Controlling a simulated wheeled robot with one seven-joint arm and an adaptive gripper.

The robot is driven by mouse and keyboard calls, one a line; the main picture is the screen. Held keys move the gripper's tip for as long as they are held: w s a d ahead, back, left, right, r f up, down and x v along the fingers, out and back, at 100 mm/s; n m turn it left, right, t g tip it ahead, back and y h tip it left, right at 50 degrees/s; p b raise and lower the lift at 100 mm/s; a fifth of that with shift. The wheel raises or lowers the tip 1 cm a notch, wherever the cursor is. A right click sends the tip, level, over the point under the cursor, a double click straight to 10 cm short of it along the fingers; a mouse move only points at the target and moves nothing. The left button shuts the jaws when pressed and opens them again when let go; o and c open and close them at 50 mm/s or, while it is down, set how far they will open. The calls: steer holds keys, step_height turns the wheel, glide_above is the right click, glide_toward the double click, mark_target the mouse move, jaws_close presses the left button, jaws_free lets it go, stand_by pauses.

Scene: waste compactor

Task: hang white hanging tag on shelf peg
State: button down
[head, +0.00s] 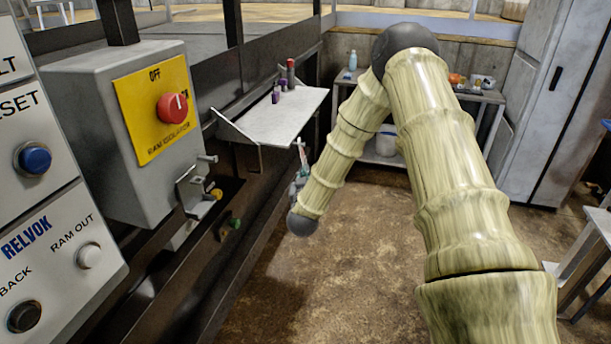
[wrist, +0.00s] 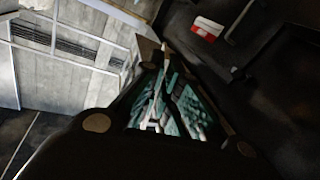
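My gripper (head: 301,160) is small in the head view, pointing up just right of the shelf's lower front. Its teal-and-grey fingers (wrist: 168,108) draw together toward their tips in the wrist view. A thin pale piece (wrist: 149,49) stands at the tips, seen nearly edge-on. It looks like the white hanging tag, gripped between them; its face and hole cannot be made out. The grey shelf (head: 272,117) is fixed to the dark machine frame, left of and above my gripper. I cannot make out a peg on it.
Purple and red items (head: 283,85) stand on the shelf's far end. A grey isolator box (head: 88,130) with a red knob is at left. A red-and-white item (wrist: 207,28) shows against dark surroundings. A back table (head: 490,95) holds several objects. The floor (head: 350,285) is clear.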

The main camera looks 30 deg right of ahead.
steer(key=c, duration=1.6)
jaws_free()
steer(key=shift+o, duration=0.2)
steer(key=shift+s, duration=0.1)
steer(key=v, duration=1.2)
steer(key=s+a+f+n+g+y, duration=0.1)
steer(key=s+a+f+g+y, duration=0.15)
steer(key=s+a+f, duration=0.35)
steer(key=s+a+f+n+g+y, duration=0.1)
steer(key=s+a+f+y, duration=0.2)
steer(key=f, duration=0.6)
steer(key=s+a+f+n+g+y, duration=0.1)
steer(key=s+a+f+g+y, duration=0.15)
steer(key=s+a+f, duration=0.35)
steer(key=s+a+f+g+y, duration=0.1)
steer(key=s+f+g, duration=0.2)
steer(key=s, duration=0.5)
steer(key=s+a+f+g, duration=0.2)
steer(key=s+f+g, duration=0.1)
steer(key=s, duration=0.6)
steer(key=s+a+f+n+g+y, duration=0.1)
steer(key=s+f, duration=0.3)
steer(key=s, duration=0.5)
steer(key=shift+a+f+g+y, duration=0.3)
steer(key=shift+f+g, duration=0.1)
steer(key=shift+g, duration=0.5)
steer(key=shift+w, duration=0.1)
